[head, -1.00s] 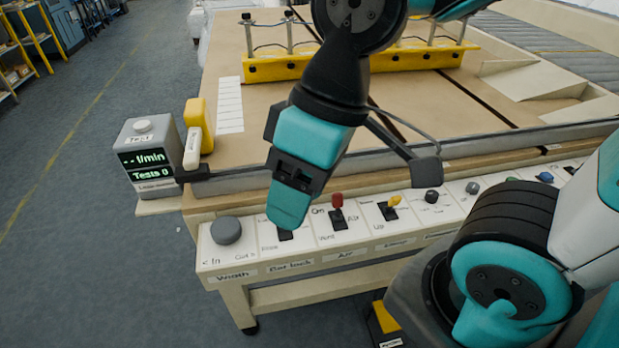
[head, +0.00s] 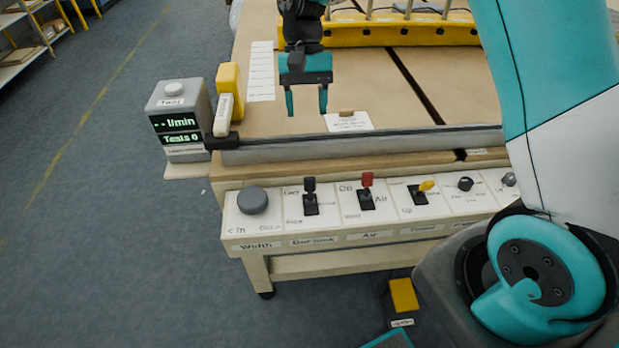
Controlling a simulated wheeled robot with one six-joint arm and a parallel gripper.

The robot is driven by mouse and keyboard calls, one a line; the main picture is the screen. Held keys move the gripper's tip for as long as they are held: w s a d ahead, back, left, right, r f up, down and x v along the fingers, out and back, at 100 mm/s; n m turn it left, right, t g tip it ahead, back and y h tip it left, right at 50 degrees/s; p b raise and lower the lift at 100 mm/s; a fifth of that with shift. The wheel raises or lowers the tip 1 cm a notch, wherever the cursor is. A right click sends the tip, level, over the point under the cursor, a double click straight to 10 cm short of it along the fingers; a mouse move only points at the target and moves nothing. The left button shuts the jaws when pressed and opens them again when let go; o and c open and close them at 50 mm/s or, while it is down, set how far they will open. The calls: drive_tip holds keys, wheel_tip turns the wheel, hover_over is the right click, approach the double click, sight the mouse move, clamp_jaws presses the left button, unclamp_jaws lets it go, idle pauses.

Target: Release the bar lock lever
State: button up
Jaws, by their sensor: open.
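The bar lock lever (head: 310,194) is a black toggle on the white control panel, above the "Bar lock" label. It stands roughly upright, its black tip towards the upper part of its plate. My gripper (head: 307,112) is open and empty, with its two teal fingers pointing down. It hangs over the tan table, behind the panel and apart from the lever. Nothing hides the lever.
A grey width knob (head: 252,201) is left of the lever. A red air lever (head: 367,189) and a yellow lever (head: 423,190) are right of it. A dark bar (head: 365,136) runs along the table's front edge. A grey tester (head: 181,121) stands at the left.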

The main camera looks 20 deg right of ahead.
sight(310, 178)
drive_tip(key=p+x, duration=0.1)
drive_tip(key=x, duration=1.5)
drive_tip(key=c, duration=0.9)
